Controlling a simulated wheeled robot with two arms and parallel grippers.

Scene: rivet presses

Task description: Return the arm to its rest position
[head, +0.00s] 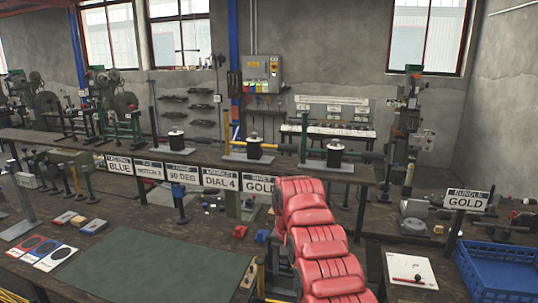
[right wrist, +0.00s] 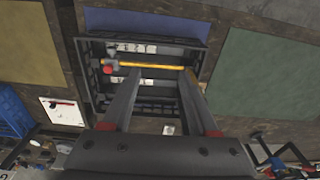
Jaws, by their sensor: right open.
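My right arm (head: 325,245), with red padded covers, reaches up from the bottom of the head view over the workbench. My right gripper (right wrist: 162,82) shows in the right wrist view with its two dark fingers spread apart and nothing seen held between them. Beyond the fingertips is a black crate (right wrist: 84,75). A yellow bar (right wrist: 145,65) with a red end lies across the crate; whether the fingers touch it I cannot tell. In the head view the arm covers much of the crate area. My left gripper is not in view.
A green mat (head: 150,262) lies left of the arm. A blue crate (head: 500,272) and a white board (head: 409,268) are to the right. Signs (head: 220,178) and presses (head: 254,146) line the raised shelf behind. A GOLD sign (head: 464,201) stands at right.

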